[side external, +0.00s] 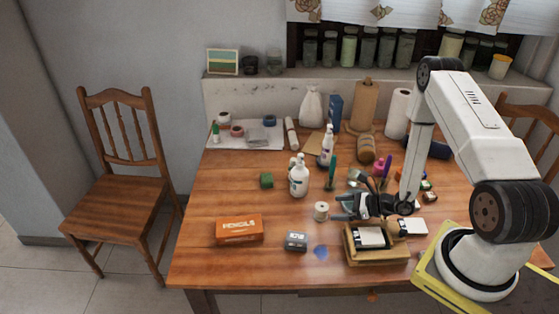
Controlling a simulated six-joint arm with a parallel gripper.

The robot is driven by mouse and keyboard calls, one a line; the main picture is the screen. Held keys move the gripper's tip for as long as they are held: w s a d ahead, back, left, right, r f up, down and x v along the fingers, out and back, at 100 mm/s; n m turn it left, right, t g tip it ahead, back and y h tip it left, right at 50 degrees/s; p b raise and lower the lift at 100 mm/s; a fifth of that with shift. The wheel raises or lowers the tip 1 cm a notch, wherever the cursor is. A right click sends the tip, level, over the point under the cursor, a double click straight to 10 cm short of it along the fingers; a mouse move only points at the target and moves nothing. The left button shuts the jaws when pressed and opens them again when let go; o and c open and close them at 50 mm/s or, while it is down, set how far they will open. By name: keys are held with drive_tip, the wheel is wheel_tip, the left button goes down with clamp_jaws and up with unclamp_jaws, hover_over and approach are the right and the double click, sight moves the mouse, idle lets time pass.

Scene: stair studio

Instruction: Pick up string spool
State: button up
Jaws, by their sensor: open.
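A small whitish cylinder (321,211), which looks like the string spool, stands upright on the wooden table. My gripper (342,207) is low over the table just to the right of it, with the fingers pointing left towards it. The fingers are open and nothing shows between them. The spool appears to be just beyond the fingertips; I cannot tell the exact gap. A larger brown roll (366,149) lies further back.
A white pump bottle (299,177) and a green upright object (331,174) stand behind the spool. A dark grey box (296,241) and an orange pencils box (239,229) lie in front and left. A wooden tray (377,257) sits close in front of my gripper.

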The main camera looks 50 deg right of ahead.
sight(322, 207)
drive_tip(key=shift+w+a+f, duration=0.15)
drive_tip(key=shift+w+a, duration=0.05)
drive_tip(key=shift+w, duration=0.1)
drive_tip(key=shift+x, duration=2.55)
drive_tip(key=shift+d, duration=0.1)
drive_tip(key=c, duration=1.3)
